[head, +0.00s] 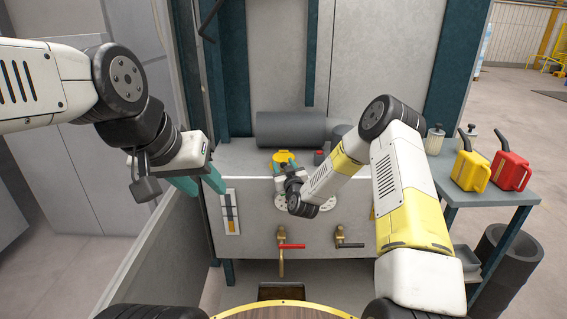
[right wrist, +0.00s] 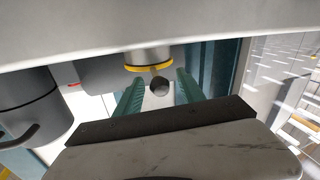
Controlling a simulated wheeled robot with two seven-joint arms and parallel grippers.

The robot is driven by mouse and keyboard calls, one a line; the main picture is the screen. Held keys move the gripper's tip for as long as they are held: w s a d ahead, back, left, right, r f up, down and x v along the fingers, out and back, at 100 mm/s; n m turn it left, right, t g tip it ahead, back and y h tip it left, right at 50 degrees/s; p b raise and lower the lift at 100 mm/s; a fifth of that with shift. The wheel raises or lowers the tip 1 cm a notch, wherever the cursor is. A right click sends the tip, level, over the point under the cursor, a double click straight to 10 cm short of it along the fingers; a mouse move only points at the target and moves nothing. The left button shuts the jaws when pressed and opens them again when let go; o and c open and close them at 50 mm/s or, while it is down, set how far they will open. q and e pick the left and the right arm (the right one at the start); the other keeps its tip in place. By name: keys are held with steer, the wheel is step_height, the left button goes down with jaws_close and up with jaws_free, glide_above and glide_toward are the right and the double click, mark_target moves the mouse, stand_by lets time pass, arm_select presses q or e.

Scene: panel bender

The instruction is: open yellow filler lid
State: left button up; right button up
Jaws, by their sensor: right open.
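The yellow filler lid (head: 284,156) is on top of the grey tank (head: 246,188), in front of a dark roller. A yellow ring (right wrist: 149,67) shows in the right wrist view, just beyond my fingertips. My right gripper (right wrist: 157,84) is open, its teal fingers on either side of a small dark round part (right wrist: 160,86). I cannot tell whether they touch it. In the head view my right gripper (head: 283,172) is at the near side of the lid, its fingers mostly hidden. My left gripper (head: 200,184) is open and empty, left of the tank.
A dark roller (head: 291,129) lies behind the lid, and a small red cap (head: 319,157) is to its right. A red-handled valve (head: 290,246) and a dark-handled valve (head: 348,243) are on the tank front. Yellow (head: 470,168) and red (head: 510,170) cans stand on the right table.

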jaws_close()
stand_by(1.3)
